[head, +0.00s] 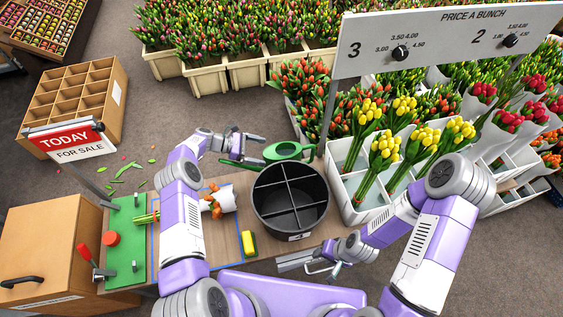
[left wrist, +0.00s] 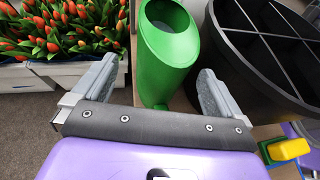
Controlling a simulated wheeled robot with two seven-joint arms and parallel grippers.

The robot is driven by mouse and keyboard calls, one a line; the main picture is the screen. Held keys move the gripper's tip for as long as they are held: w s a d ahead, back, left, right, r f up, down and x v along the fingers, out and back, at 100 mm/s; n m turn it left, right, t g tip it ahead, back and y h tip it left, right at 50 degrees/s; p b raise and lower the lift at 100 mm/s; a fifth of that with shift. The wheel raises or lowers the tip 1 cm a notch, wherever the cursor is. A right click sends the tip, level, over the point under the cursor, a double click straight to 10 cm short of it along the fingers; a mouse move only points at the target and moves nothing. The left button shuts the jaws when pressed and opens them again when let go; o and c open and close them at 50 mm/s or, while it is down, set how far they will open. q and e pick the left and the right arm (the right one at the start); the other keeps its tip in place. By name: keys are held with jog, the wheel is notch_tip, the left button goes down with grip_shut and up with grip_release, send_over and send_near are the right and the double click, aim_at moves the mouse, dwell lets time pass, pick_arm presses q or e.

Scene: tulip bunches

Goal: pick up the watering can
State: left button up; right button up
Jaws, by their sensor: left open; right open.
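The green watering can (head: 283,151) stands at the far edge of the workbench, just behind the black divided bucket. In the left wrist view the can (left wrist: 168,65) shows its open top and rounded side, between and ahead of the two finger tips. My left gripper (head: 256,150) is open, to the left of the can in the head view. Its fingers straddle the can's line without visibly gripping it; whether they touch it I cannot tell. My right gripper (head: 318,264) is open and empty near the bench's front edge, below the bucket.
The black bucket (head: 290,232) stands close by the can, and white flower bins (head: 350,190) stand to the right. The floor behind is mostly clear.

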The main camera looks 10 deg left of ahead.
aim_at(276, 152)
pick_arm(q)
jog(key=x, duration=0.4)
jog(key=r+x, duration=0.1)
jog(key=x, duration=0.1)
jog(key=shift+s+d+f+b, duration=0.15)
jog(key=shift+d+b, duration=0.15)
jog(key=shift+d, duration=0.35)
jog(key=c, duration=1.8)
jog(key=shift+w+r, duration=0.2)
jog(key=shift+r, duration=0.05)
grip_shut()
